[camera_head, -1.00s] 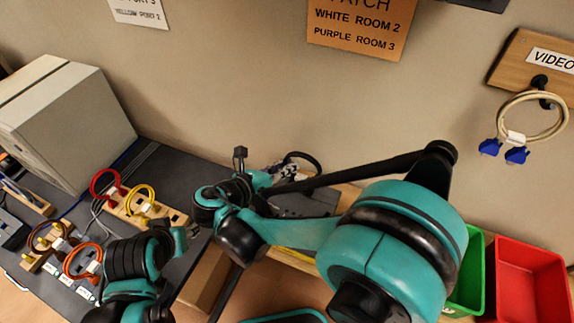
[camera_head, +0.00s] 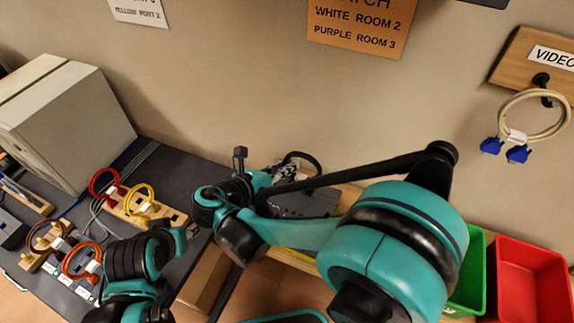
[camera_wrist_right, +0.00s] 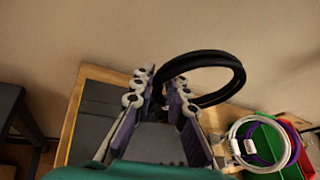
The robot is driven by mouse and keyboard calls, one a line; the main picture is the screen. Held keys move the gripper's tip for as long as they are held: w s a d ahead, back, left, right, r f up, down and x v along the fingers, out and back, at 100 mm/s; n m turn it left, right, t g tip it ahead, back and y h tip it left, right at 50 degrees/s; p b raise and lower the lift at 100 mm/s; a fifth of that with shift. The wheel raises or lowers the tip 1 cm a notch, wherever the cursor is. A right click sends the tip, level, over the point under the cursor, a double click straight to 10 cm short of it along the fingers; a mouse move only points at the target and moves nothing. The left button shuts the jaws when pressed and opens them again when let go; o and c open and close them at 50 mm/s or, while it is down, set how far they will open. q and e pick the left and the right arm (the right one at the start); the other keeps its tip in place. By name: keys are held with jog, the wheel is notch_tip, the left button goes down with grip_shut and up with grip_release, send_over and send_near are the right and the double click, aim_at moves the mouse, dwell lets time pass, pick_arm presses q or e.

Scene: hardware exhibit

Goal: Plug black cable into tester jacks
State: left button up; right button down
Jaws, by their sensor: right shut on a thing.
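The black cable (camera_wrist_right: 238,75) is a thick loop rising above my right gripper (camera_wrist_right: 163,85) in the right wrist view. The gripper's white and purple fingers are closed around its lower part. In the head view the right gripper (camera_head: 284,166) is small and partly covered by my own arm, with the cable (camera_head: 308,158) arching to its right. The cable's plug ends cannot be made out. A dark grey flat thing (camera_head: 310,203) lies below the gripper; I cannot tell whether it is the tester. No jacks show clearly.
A wooden tabletop (camera_wrist_right: 82,82) lies beneath the gripper. Green (camera_head: 468,275) and red bins (camera_head: 530,280) stand at right. A wooden strip holds red (camera_head: 105,184) and yellow cables (camera_head: 140,199). A beige box (camera_head: 65,120) stands at left. The wall is close behind.

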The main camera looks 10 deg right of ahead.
jog(key=shift+f+b, duration=0.3)
dwell(0.5)
jog(key=c, duration=0.8)
grip_release()
